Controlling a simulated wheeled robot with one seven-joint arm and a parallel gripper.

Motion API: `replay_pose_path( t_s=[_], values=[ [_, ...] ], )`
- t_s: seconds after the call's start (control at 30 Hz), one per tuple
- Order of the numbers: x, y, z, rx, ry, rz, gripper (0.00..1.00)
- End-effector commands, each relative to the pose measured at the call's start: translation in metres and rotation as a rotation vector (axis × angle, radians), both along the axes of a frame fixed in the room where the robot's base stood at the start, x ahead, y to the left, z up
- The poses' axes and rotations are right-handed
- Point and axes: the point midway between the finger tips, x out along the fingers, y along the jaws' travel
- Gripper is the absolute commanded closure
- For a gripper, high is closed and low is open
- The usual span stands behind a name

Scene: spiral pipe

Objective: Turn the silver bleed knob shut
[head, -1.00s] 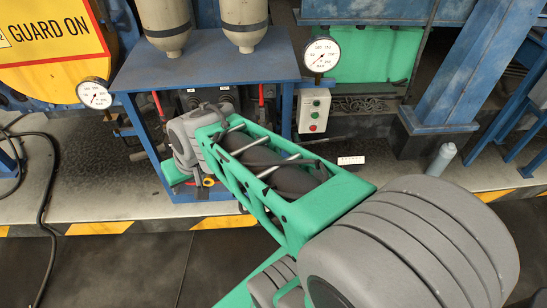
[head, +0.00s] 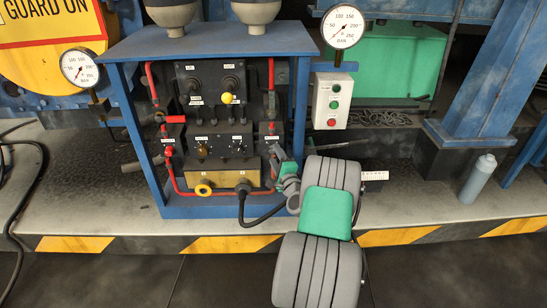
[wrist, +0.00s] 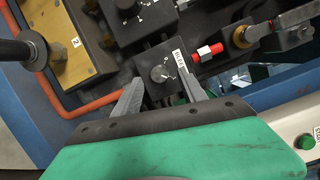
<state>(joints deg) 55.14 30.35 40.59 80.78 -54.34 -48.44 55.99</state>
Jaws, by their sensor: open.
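The silver bleed knob (wrist: 161,73) sits on a small black block (wrist: 153,58) in the wrist view, beside a white label (wrist: 180,58) that seems to read BLEED. My gripper (wrist: 160,78) is open. Its two grey fingers reach over the block's lower edge, one on each side of the knob, with visible gaps; I cannot tell how far the tips are from the panel. In the head view my gripper (head: 278,156) is at the right side of the blue-framed valve stand (head: 170,210), and I cannot make out the bleed knob there.
A red-and-white fitting (wrist: 208,52) and a metal lever (wrist: 280,27) lie just right of the knob. A brass block (wrist: 75,40) and an orange-red pipe (wrist: 85,105) lie left. A push-button box (head: 332,100) stands right of the stand.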

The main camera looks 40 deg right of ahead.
Motion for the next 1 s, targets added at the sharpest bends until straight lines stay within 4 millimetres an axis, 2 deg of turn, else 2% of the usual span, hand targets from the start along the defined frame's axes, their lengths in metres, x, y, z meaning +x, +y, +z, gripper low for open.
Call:
replay_pose_path(
  t_s=[0.13, 0.43, 1.0],
  values=[
    [0.021, -0.007, -0.001, -0.002, 0.001, 0.003, 0.51],
    [0.026, -0.010, 0.000, -0.002, 0.001, 0.001, 0.51],
    [0.026, -0.010, 0.000, -0.001, 0.002, 0.001, 0.96]
  ],
)
